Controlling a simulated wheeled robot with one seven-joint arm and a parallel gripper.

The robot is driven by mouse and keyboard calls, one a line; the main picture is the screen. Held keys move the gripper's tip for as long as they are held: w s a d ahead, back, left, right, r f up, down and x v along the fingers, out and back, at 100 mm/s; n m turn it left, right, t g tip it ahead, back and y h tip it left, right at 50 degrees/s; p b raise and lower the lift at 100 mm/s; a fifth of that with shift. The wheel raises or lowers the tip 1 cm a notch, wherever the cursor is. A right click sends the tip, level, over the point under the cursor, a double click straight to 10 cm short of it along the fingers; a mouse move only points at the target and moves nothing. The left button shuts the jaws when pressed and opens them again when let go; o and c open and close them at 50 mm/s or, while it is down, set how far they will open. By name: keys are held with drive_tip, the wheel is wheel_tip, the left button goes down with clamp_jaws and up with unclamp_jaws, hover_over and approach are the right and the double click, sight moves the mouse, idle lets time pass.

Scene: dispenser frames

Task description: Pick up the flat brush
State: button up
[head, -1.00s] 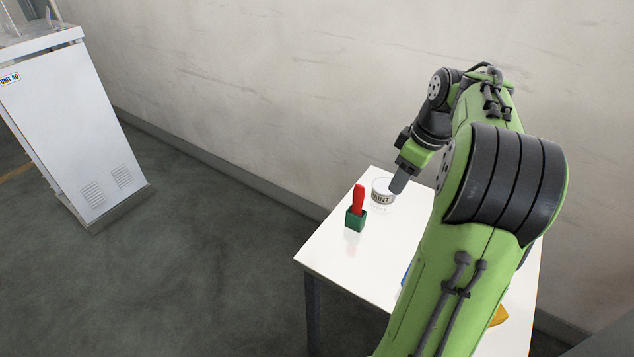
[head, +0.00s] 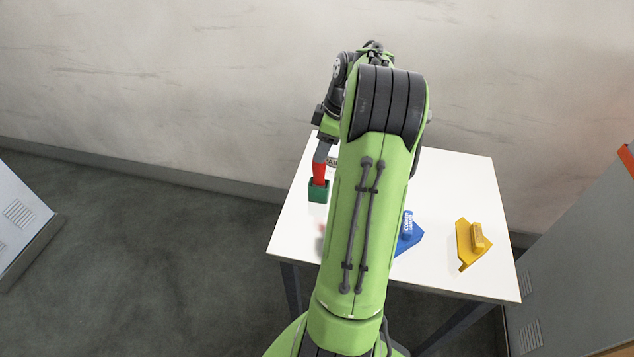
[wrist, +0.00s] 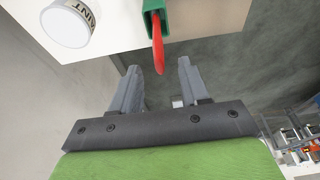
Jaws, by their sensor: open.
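The flat brush appears as a red handle (head: 320,172) standing upright in a small green holder (head: 318,191) on the left part of the white table; its bristle end is hidden. In the wrist view the red handle (wrist: 158,55) points out of the green holder (wrist: 166,8) toward the gap between my fingers. My gripper (wrist: 158,67) is open and empty, with a finger on either side of the handle's end. In the head view my gripper (head: 321,152) is at the top of the handle. I cannot tell whether either finger touches it.
A white paint tin (wrist: 67,24) stands close to the holder; my arm mostly hides it in the head view. A blue tool (head: 408,237) and a yellow tool (head: 468,240) lie on the white table (head: 450,180). A wall is behind, a grey cabinet (head: 590,240) at right.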

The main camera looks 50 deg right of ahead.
sight(318, 169)
drive_tip(key=b+x, duration=0.2)
drive_tip(key=x, duration=0.4)
drive_tip(key=shift+r, duration=0.1)
drive_tip(key=shift+c, duration=0.7)
clamp_jaws()
